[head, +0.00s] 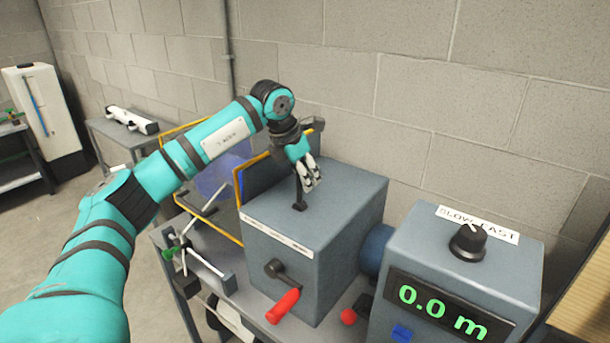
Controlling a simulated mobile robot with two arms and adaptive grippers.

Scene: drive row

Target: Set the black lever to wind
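The black lever (299,198) stands up from the top of a grey-blue box (345,190). A white label strip (275,235) runs along the box's front top edge, its print too small to read. My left gripper (309,184) points down at the lever, its fingertips right beside the lever's upper part. The fingers overlap in this view, so I cannot tell whether they are open, or shut on the lever. The lever's top is partly hidden by the gripper. My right gripper is out of view.
A crank with a red handle (283,306) sticks out of the box's front. To the right stands a unit with a black knob (468,242) and a display (436,308) reading 0.0 m. A red ball-shaped knob (348,316) sits between them. A block wall closes the back.

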